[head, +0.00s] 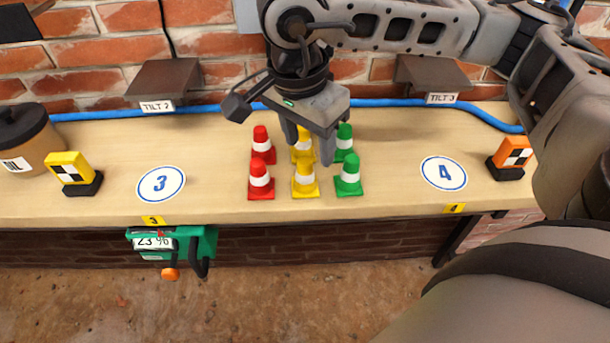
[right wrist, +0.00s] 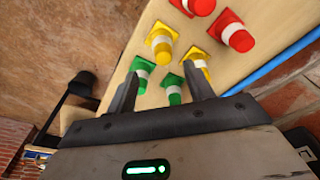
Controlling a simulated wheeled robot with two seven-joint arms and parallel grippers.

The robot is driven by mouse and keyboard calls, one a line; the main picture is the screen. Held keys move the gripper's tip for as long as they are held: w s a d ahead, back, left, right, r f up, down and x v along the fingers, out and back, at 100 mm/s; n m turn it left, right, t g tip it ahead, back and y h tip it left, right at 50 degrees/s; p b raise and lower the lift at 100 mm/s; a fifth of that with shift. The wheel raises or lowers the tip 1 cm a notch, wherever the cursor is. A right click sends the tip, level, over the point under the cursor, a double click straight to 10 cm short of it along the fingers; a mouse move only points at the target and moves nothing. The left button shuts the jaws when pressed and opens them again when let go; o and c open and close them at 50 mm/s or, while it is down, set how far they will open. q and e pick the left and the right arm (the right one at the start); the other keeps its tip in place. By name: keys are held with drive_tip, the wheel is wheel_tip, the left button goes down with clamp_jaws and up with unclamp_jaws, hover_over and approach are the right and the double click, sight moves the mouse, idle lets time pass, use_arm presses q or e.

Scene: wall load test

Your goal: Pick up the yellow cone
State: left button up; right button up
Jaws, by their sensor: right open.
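Two yellow cones with white bands stand upright in the middle column of a small group of cones on the bench. The front yellow cone (head: 305,181) is in clear view; the back yellow cone (head: 301,147) is partly hidden by my right gripper (head: 309,154). In the right wrist view the front yellow cone (right wrist: 161,42) and the back yellow cone (right wrist: 197,62) both show beyond the fingers. My right gripper (right wrist: 162,72) is open and empty, pointing down over the group. I cannot tell whether a finger touches a cone. My left gripper is out of view.
Two red cones (head: 260,180) stand just left of the yellow ones and two green cones (head: 348,178) just right. A blue cable (head: 400,103) runs along the wall, below dark brackets (head: 165,78).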

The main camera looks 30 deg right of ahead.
sight(305, 160)
drive_tip(key=f, duration=0.4)
drive_tip(key=shift+w+a+p, duration=0.15)
drive_tip(key=shift+w+p, duration=0.15)
drive_tip(key=shift+f, duration=0.55)
drive_tip(key=c, duration=1.1)
